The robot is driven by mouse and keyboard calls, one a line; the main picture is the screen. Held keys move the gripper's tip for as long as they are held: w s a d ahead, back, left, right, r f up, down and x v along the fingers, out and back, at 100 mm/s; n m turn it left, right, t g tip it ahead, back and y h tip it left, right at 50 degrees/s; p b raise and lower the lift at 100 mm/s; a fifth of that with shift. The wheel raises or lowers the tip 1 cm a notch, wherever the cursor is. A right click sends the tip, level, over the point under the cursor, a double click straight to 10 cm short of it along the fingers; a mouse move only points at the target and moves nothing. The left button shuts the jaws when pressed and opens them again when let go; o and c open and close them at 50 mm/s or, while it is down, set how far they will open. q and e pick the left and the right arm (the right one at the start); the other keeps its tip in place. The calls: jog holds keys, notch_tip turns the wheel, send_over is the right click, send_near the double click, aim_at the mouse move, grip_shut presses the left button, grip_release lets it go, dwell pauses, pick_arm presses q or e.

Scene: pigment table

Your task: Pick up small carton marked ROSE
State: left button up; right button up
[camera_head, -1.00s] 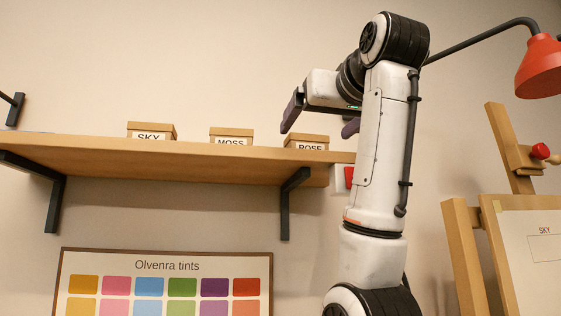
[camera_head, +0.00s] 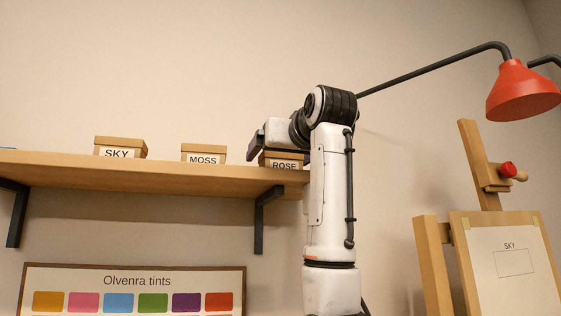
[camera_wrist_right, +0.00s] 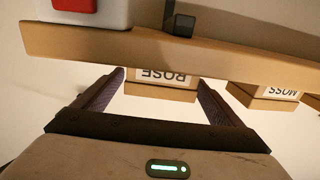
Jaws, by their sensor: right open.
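The small carton marked ROSE (camera_head: 284,167) sits at the right end of the wooden shelf (camera_head: 190,178). My right gripper (camera_head: 276,154) is at this carton, level with its top in the head view. In the right wrist view the ROSE carton (camera_wrist_right: 160,91) appears upside down between the two spread fingers of my right gripper (camera_wrist_right: 161,80). The gripper is open, with a gap visible on each side of the carton. My left gripper is in neither view.
The MOSS carton (camera_head: 203,154) and SKY carton (camera_head: 119,148) stand left of ROSE on the shelf. A dark bracket (camera_head: 260,222) is under the shelf. A red lamp (camera_head: 522,92) and an easel (camera_head: 430,262) stand to the right. A tint chart (camera_head: 137,281) hangs below.

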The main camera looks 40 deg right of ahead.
jog(key=c, duration=1.2)
